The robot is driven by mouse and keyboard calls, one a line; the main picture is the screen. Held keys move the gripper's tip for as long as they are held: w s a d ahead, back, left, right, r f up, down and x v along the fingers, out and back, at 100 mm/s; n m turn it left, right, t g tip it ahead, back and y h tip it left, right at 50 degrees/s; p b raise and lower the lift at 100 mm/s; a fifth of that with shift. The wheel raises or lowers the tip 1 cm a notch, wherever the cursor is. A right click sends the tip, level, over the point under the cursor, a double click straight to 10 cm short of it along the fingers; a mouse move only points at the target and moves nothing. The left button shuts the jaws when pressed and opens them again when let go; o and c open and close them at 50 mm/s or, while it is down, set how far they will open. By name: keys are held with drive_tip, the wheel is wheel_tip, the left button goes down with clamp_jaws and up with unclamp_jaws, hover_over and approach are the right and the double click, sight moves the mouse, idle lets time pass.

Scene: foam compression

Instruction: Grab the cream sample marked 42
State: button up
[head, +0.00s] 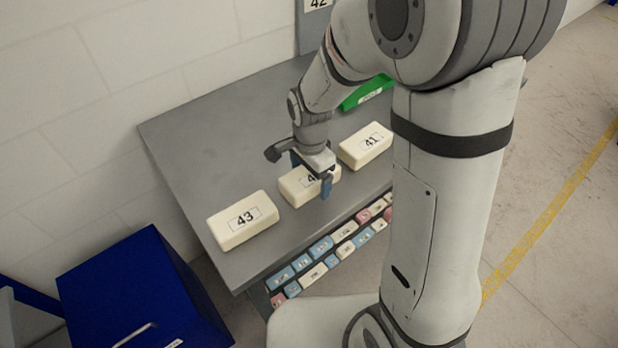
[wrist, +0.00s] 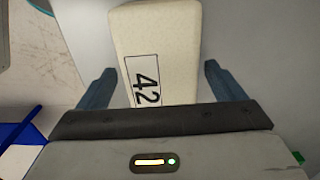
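The cream sample marked 42 (head: 294,190) lies on the grey table (head: 190,135) between two other cream blocks. My gripper (head: 311,173) is above it in the head view and hides part of its label. In the wrist view the sample (wrist: 158,45) lies between my two blue fingers, with its "42" label facing the camera. My gripper (wrist: 158,88) is open in that view, with a gap visible on each side of the sample. I cannot tell how far down its sides the fingers reach.
The cream block 43 (head: 242,219) is to the left and the cream block 41 (head: 366,145) to the right. A green tray (head: 367,93) is at the back. Below the table edge is a shelf of small coloured blocks (head: 322,246). A blue bin (head: 140,295) stands at lower left.

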drive_tip(key=c, duration=1)
